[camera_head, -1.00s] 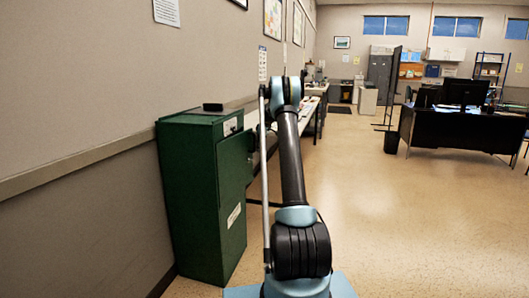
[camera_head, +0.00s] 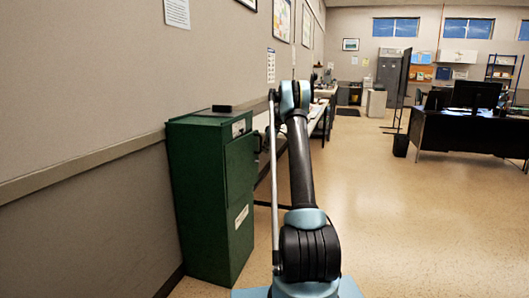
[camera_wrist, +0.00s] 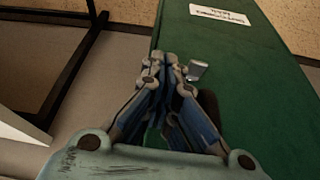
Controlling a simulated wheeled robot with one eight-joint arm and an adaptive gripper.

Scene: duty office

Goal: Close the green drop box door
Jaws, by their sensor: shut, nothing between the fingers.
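The green drop box (camera_head: 200,200) stands against the left wall in the head view. Its door (camera_head: 240,165) is on the upper part of the right-facing side and looks slightly proud of the box; how far it stands open is hard to tell. In the wrist view a green panel (camera_wrist: 245,75) fills the upper right, with a small metal handle (camera_wrist: 197,70) just right of my fingertips. My gripper (camera_wrist: 168,62) is shut and empty, close over the green surface; contact cannot be told. In the head view my gripper is mostly hidden behind my arm.
A small black object (camera_head: 222,108) lies on top of the box. A long table (camera_head: 318,118) runs along the wall beyond it. A black desk (camera_head: 470,132) stands at the right. The floor (camera_head: 410,220) right of my arm is clear.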

